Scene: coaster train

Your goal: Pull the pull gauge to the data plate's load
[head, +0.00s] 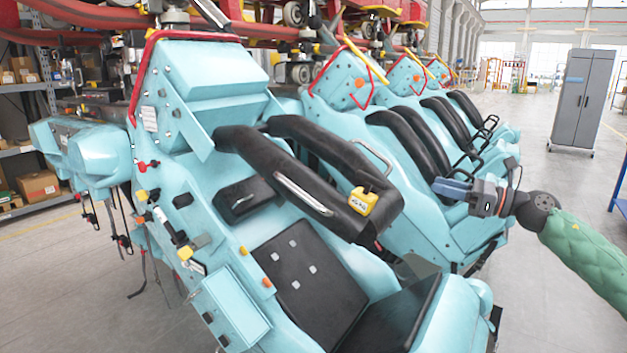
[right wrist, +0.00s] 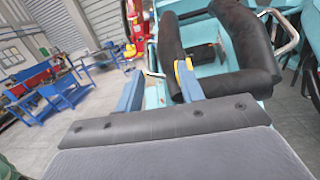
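A small yellow device with a dark top and a label, which looks like the pull gauge (head: 363,200), sits on the end of the nearest seat's black restraint (head: 325,170). Its reading is too small to make out. My right gripper (head: 447,187) is to the right of it in the head view, apart from it, with its blue fingers open. In the right wrist view the fingers (right wrist: 158,88) stand wide apart, and a yellow part shows behind the right finger. A small white plate (head: 149,118) on the seat's left side may be the data plate; its text is unreadable. My left gripper is out of view.
More turquoise seats with black restraints (head: 405,145) stand in a row behind. A thin grey handle loop (head: 372,155) rises beside the nearest restraint. A grey cabinet (head: 583,100) stands at the back right. Open floor lies around it.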

